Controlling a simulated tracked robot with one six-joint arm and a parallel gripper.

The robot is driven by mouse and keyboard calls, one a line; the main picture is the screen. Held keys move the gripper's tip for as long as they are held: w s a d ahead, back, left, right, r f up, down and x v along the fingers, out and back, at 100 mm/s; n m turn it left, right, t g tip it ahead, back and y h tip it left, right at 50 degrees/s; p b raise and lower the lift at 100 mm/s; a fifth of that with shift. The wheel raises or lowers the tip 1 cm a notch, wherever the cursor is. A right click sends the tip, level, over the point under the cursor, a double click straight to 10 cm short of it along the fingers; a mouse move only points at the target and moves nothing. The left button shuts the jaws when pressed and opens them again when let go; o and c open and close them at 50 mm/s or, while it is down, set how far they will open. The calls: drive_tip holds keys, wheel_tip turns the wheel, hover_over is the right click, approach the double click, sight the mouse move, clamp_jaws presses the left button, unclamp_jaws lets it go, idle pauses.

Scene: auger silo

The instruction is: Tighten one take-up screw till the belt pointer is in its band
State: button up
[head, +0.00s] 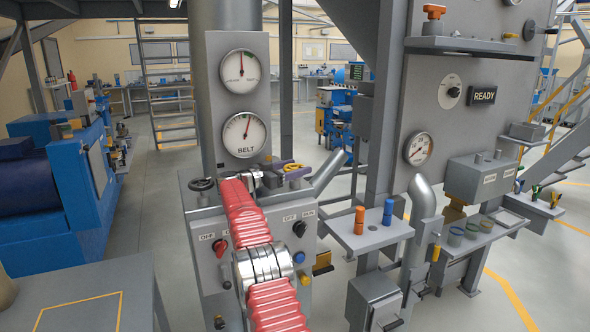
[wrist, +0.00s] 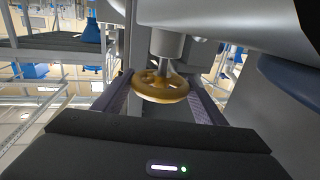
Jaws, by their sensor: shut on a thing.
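My gripper (wrist: 160,98) is shut on a yellow spoked handwheel (wrist: 161,88), with a dark finger on each side of its rim in the wrist view. The wheel hangs under a grey metal shaft. In the head view a bit of the yellow wheel (head: 293,167) shows at my gripper (head: 282,173), partly hidden by my red-sleeved arm. A dark handwheel (head: 202,184) is at the left of the grey cabinet. The BELT dial (head: 243,134) has its red pointer up and slightly right; its band is too small to make out.
Another dial (head: 240,72) is above the BELT dial, its pointer nearly upright. The cabinet front (head: 213,268) carries knobs and buttons. A grey pipe (head: 422,200), a shelf with orange and blue items (head: 367,233) and a READY panel (head: 482,95) stand to the right. A bench corner (head: 95,300) is at lower left.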

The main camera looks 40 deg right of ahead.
drive_tip(key=shift+r, duration=0.15)
drive_tip(key=o, duration=1.1)
drive_tip(key=shift+n+t+y, duration=0.2)
drive_tip(key=shift+n+t, duration=0.8)
drive_tip(key=shift+t, duration=0.55)
drive_tip(key=shift+n+t+y, duration=0.2)
drive_tip(key=shift+n+t, duration=0.8)
drive_tip(key=shift+t, duration=0.55)
drive_tip(key=shift+n+t+y, duration=0.5)
drive_tip(key=shift+n+t, duration=0.4)
drive_tip(key=shift+t, duration=0.4)
drive_tip(key=shift+n+t, duration=0.3)
drive_tip(key=shift+t, duration=0.2)
drive_tip(key=shift+n+t+y, duration=2.9)
drive_tip(key=shift+t+y, duration=0.3)
drive_tip(key=shift+y, duration=0.1)
